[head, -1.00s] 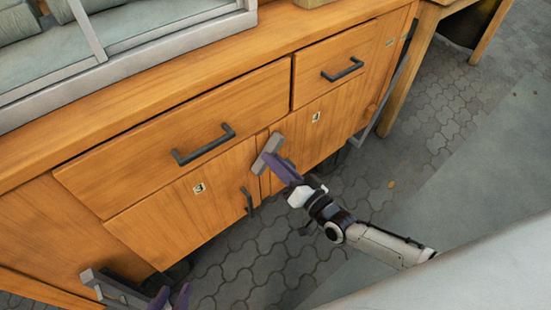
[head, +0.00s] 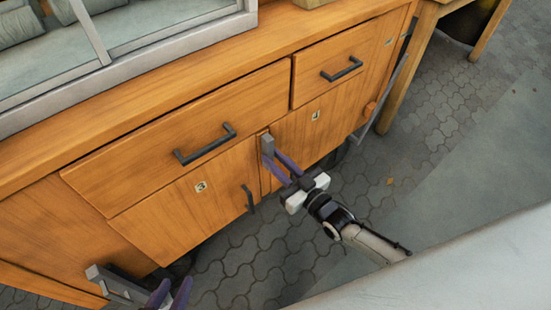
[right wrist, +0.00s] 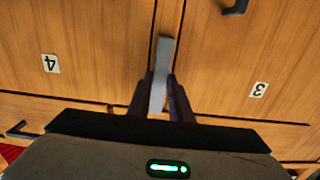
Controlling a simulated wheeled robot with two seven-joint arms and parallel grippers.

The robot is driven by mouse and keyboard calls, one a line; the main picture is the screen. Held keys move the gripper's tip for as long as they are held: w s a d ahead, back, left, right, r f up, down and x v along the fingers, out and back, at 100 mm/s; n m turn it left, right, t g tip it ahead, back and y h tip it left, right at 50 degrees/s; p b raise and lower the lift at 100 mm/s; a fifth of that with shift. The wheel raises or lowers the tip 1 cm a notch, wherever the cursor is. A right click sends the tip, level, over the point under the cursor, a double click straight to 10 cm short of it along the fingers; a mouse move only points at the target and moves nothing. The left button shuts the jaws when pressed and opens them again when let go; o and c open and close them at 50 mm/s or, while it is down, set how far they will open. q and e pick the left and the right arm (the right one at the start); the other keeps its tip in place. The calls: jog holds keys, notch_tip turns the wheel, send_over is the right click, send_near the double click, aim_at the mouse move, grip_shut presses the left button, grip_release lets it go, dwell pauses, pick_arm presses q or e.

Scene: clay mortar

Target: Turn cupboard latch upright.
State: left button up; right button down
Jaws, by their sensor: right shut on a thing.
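The cupboard latch (head: 267,147) is a grey bar at the top of the seam between cupboard doors 3 and 4. In the head view it stands about upright. My right gripper (head: 278,168) reaches it from the front and is shut on it. In the right wrist view the latch (right wrist: 160,72) runs nearly vertical between the two purple fingers of the gripper (right wrist: 163,92). My left gripper (head: 170,294) is at the bottom left edge of the head view, away from the latch, its two purple fingertips apart and nothing seen between them.
Drawers with dark handles (head: 205,145) sit above the doors. Door 3's dark handle (head: 248,198) is just below and left of the latch. A grey bracket (head: 108,282) juts out near my left gripper. The paved floor (head: 440,110) to the right is open.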

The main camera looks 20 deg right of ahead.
jog(key=shift+f, duration=0.1)
dwell(0.4)
jog(key=c, duration=1.6)
grip_release()
jog(key=shift+s, duration=0.1)
jog(key=shift+s+d, duration=0.15)
jog(key=shift+s, duration=0.2)
pick_arm(q)
jog(key=shift+w+a+r+p, duration=0.15)
jog(key=shift+r+p, duration=0.25)
jog(key=shift+p, duration=0.7)
pick_arm(e)
jog(key=shift+v, duration=4.75)
pick_arm(q)
jog(key=shift+s, duration=0.2)
